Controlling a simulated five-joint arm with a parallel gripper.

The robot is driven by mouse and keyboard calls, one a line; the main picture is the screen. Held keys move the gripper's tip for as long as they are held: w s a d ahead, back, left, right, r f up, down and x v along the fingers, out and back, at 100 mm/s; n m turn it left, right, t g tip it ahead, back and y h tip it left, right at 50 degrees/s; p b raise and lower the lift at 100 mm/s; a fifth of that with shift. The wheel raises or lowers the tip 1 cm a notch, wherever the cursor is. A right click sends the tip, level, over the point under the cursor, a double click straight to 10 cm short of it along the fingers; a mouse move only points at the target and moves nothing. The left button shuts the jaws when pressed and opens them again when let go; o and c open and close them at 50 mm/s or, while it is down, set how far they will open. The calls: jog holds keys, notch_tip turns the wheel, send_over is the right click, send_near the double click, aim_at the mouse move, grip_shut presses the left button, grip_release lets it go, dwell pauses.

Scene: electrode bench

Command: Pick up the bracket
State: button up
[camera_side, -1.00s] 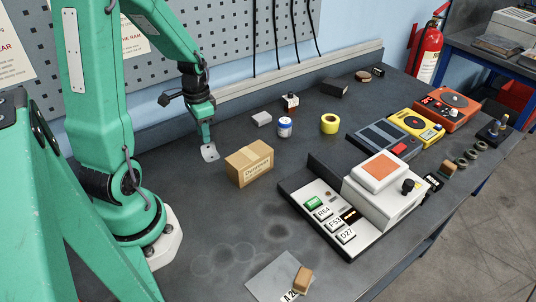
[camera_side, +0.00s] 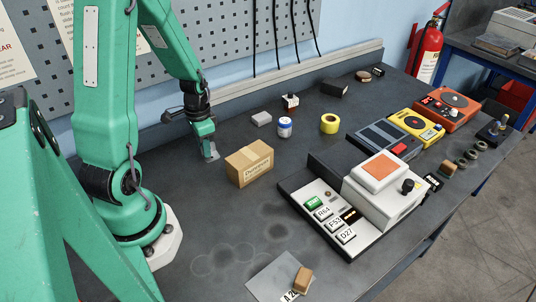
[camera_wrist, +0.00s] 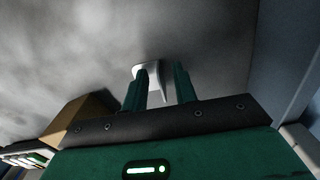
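The bracket is a small pale piece; in the wrist view (camera_wrist: 152,70) it shows between the tips of my two green fingers, with part of it reaching past the left finger. In the side view only a narrow pale strip of the bracket (camera_side: 213,150) shows at the gripper's tip, and the rest is hidden. My gripper (camera_side: 209,154) is low over the bench, pointing down around the bracket. In the wrist view my gripper (camera_wrist: 161,82) has its fingers apart, one on each side of the bracket, with a narrow gap at the right finger.
A cardboard box (camera_side: 250,164) stands close to the right of my gripper. A labelled panel (camera_side: 330,222) is farther right.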

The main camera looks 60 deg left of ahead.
grip_shut()
jog(key=shift+r, duration=0.2)
dwell(0.4)
jog(key=shift+r, duration=1.25)
jog(key=shift+w+d+r, duration=0.1)
jog(key=shift+d+r, duration=0.2)
jog(key=shift+r, duration=0.55)
jog(key=d+r, duration=0.2)
jog(key=d, duration=0.1)
jog(key=d+r, duration=0.2)
jog(key=d, duration=0.2)
jog(key=w+d+r, duration=0.1)
jog(key=d+r, duration=0.1)
jog(key=d, duration=0.2)
jog(key=shift+r, duration=0.25)
